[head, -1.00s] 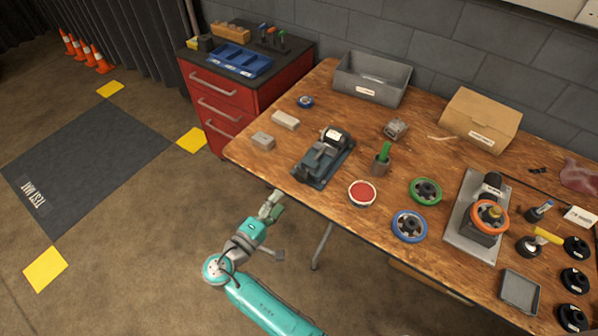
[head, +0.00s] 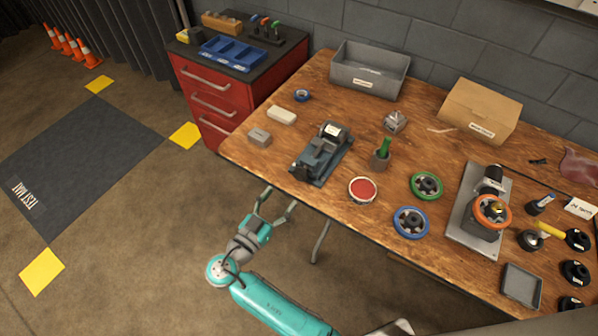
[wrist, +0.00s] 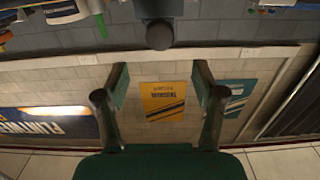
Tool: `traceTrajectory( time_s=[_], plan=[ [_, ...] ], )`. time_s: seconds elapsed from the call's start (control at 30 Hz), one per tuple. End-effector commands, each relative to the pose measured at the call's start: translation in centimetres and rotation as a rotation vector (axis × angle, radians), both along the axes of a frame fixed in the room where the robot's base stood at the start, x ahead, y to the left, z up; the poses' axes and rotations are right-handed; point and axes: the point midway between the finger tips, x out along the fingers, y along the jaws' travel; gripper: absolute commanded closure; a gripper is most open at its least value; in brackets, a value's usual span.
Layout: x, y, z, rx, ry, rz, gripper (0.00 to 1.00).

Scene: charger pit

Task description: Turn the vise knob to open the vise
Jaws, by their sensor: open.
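The blue-grey vise (head: 322,153) sits on the wooden table near its front left edge. Its near end faces the edge, and its knob is too small to make out clearly in the head view. In the wrist view a dark round knob-like end (wrist: 159,35) shows at the top middle, beyond the fingertips. My gripper (head: 280,199) is in front of the table edge, on the near side of the vise and apart from it. Its two fingers are spread with nothing between them, as the wrist view (wrist: 159,82) also shows.
A red-topped round button (head: 362,190) and a cup with a green item (head: 381,157) stand right of the vise. A red drawer cabinet (head: 210,95) stands left of the table (head: 300,215). The floor before it is clear.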

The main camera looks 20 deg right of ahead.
Motion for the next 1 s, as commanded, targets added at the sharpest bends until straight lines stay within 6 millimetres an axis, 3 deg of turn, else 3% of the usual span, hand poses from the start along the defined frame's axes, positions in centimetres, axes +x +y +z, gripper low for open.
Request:
traceTrajectory(
  time_s=[0.53,0.73,1.0],
  plan=[
    [4.9,-7.0,0.0,-0.001,0.003,-0.004,0.31],
    [5.9,-8.2,0.0,-0.002,0.002,-0.002,0.31],
    [6.1,-8.4,0.0,-0.002,0.002,0.000,0.31]
  ],
)
